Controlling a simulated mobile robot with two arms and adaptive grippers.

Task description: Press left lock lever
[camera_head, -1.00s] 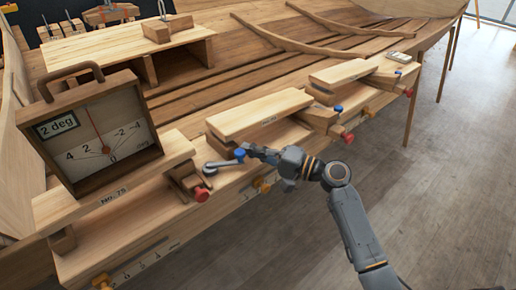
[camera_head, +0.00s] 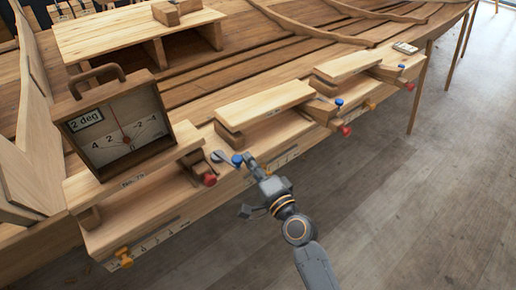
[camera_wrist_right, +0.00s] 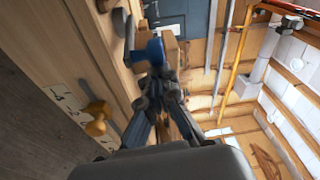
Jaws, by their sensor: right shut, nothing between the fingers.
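The left lock lever (camera_head: 220,156) is a short metal arm with a blue knob (camera_head: 237,160), at the right end of the left wooden block. It points right and slightly down in the head view. My right gripper (camera_head: 250,163) is shut and empty, with its tip beside the blue knob on the right. In the right wrist view the blue knob (camera_wrist_right: 155,51) is just beyond the fingertips (camera_wrist_right: 160,82); whether they touch cannot be told. My left gripper is not in view.
A wooden gauge (camera_head: 118,125) reading "2 deg" stands on the left block (camera_head: 140,183). A red knob (camera_head: 209,180) sits near the lever. Two more blocks (camera_head: 265,105) (camera_head: 347,66) lie along the plank. A yellow knob (camera_head: 123,257) is at front left.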

